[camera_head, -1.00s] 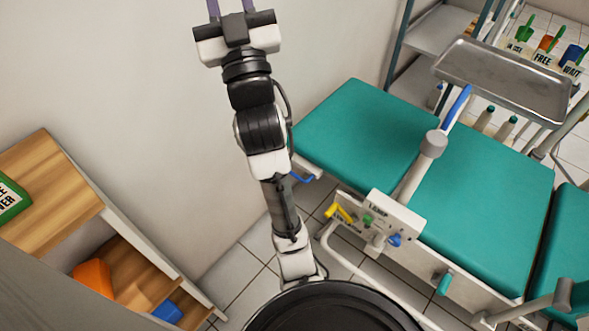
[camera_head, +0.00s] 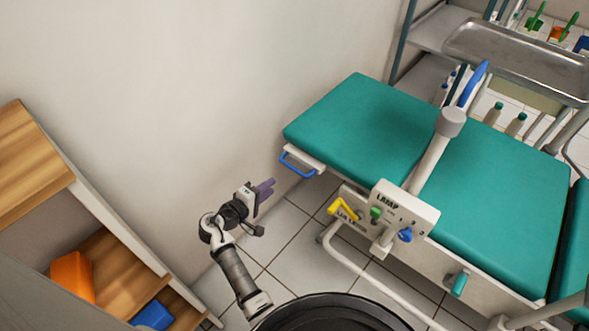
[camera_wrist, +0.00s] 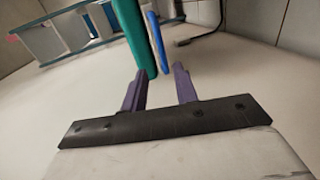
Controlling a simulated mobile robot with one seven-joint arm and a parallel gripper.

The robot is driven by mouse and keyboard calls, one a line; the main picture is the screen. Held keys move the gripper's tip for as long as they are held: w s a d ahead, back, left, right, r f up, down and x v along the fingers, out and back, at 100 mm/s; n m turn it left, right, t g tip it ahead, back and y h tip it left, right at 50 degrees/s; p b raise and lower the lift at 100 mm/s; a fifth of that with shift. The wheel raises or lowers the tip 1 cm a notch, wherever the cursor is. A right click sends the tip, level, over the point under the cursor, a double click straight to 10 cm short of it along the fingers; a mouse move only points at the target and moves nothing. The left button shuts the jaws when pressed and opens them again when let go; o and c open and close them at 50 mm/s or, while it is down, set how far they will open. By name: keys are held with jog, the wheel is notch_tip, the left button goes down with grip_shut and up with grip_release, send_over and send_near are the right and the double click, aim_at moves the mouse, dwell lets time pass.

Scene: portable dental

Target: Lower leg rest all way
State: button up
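The leg rest is the teal padded end section (camera_head: 355,128) of the dental chair, roughly level in the head view. A blue handle (camera_head: 299,165) sticks out from under its near left edge. It also shows in the wrist view as a blue bar (camera_wrist: 157,42), beside the teal pad edge (camera_wrist: 133,38). My gripper (camera_head: 266,188) has purple fingers and is below and left of the handle, apart from it. In the wrist view my gripper (camera_wrist: 160,80) is open with nothing between its fingers; the blue bar lies beyond the fingertips.
A panel marked LAMP (camera_head: 405,208) with a yellow lever (camera_head: 344,208) and green and blue knobs stands at the chair's side. A wooden shelf (camera_head: 105,263) with orange and blue items is at left. Tiled floor is free between.

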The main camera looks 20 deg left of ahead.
aim_at(295, 168)
jog(key=x, duration=1.3)
jog(key=shift+w, duration=0.25)
jog(key=shift+c, duration=0.2)
grip_shut()
